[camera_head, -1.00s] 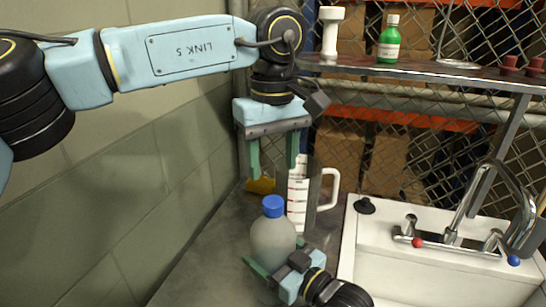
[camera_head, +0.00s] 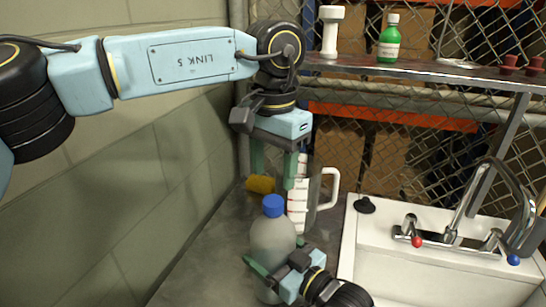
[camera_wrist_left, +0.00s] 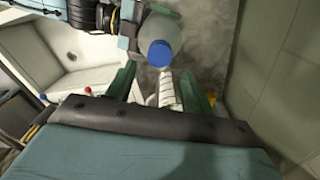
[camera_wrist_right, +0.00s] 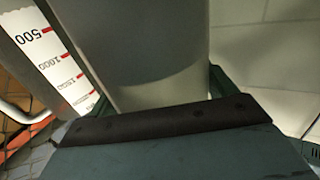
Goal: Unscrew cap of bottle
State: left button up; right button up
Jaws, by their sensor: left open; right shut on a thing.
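A grey translucent bottle (camera_head: 272,240) with a blue cap (camera_head: 273,205) stands upright on the counter left of the sink. My right gripper (camera_head: 270,274) is shut around the bottle's lower body from the right. The bottle body (camera_wrist_right: 160,50) fills the middle of the right wrist view. My left gripper (camera_head: 273,172) is open and empty, pointing down above and a little behind the cap. In the left wrist view the cap (camera_wrist_left: 160,54) shows beyond the open fingers, apart from them.
A measuring jug (camera_head: 305,195) with a white handle stands close behind the bottle. A yellow object (camera_head: 261,184) lies behind it. The sink (camera_head: 425,262) with its tap is to the right. A shelf (camera_head: 430,72) holding a green bottle (camera_head: 389,40) is above.

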aim_at(273, 201)
pick_arm(q)
jog(key=shift+f, duration=3.15)
